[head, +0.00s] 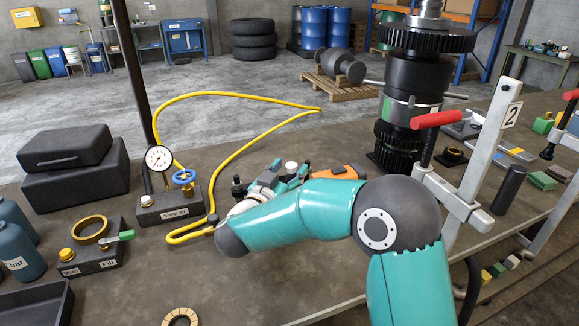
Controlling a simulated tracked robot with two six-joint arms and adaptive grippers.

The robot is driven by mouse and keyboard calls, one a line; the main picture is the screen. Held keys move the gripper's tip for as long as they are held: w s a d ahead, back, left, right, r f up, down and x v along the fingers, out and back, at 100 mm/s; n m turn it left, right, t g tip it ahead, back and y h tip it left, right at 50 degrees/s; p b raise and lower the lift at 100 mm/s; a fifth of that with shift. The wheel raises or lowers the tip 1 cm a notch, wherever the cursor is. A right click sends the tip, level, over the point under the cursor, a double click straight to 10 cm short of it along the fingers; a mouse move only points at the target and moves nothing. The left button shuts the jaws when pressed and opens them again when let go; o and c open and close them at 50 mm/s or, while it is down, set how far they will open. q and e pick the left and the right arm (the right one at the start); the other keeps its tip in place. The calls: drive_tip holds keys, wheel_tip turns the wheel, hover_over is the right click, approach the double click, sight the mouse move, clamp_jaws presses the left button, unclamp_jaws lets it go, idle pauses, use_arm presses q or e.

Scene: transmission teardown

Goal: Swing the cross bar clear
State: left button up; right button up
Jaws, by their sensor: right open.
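A dark gear stack (413,75) stands upright on the bench at right of centre, with toothed gears at top and bottom. A thin silver bar, likely the cross bar (456,96), sticks out from the stack's right side; its middle is hidden by the stack. My right arm comes in from the bottom, and its forearm hides part of the bench. My right gripper (352,172) appears behind the forearm, at the lower left of the stack. My left gripper is not in view.
A grey clamp post with a red handle (433,119) and a "2" tag stands close right of the stack. A gauge block (169,205) with a yellow hose (231,94) lies left of centre. Black cases (75,180) stand further left. The front middle of the bench is mostly bare.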

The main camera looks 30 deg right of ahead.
drive_tip(key=shift+w+d, duration=0.1)
drive_tip(key=shift+d, duration=0.1)
clamp_jaws()
idle(0.4)
